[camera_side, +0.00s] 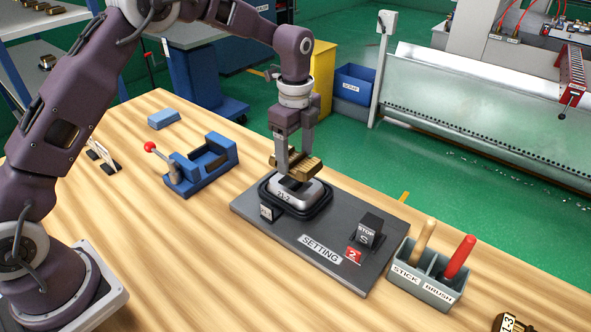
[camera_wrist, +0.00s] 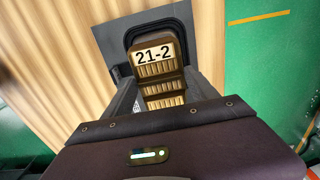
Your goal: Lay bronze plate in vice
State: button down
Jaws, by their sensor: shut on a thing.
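The bronze plate (camera_side: 304,165) is ribbed and is held between the fingers of my gripper (camera_side: 294,171), just above a silver block marked 21-2 (camera_side: 301,192) in a black-rimmed seat. I cannot tell whether plate and block touch. In the wrist view the ribbed bronze plate (camera_wrist: 162,88) lies between both fingers of my gripper (camera_wrist: 165,92), with a 21-2 label at its far end. The blue vice (camera_side: 205,169), with a red-knobbed handle, stands on the table left of my gripper. Its gap looks empty.
The dark SETTING board (camera_side: 278,238) carries the seat and a STOP block (camera_side: 369,228). A grey holder (camera_side: 424,284) with two handled tools stands at the right. A blue block (camera_side: 163,118) lies behind the vice. The table between vice and board is clear.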

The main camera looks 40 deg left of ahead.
aim_at(295, 158)
notch_tip(295, 158, up, 12)
jog(key=shift+f, duration=0.2)
dwell(0.6)
jog(key=s+a+f, duration=0.2)
jog(key=a+f, duration=0.1)
jog(key=a, duration=0.6)
jog(key=s+a+f, duration=0.2)
jog(key=a+f, duration=0.1)
jog(key=a, duration=0.6)
jog(key=s+a+f, duration=0.3)
jog(key=a, duration=0.6)
jog(key=shift+w+d+f, duration=0.1)
jog(key=shift+d+f, duration=0.05)
jog(key=shift+f, duration=1.3)
jog(key=shift+w+d+f, duration=0.1)
jog(key=shift+f, duration=1.3)
jog(key=shift+f, duration=0.6)
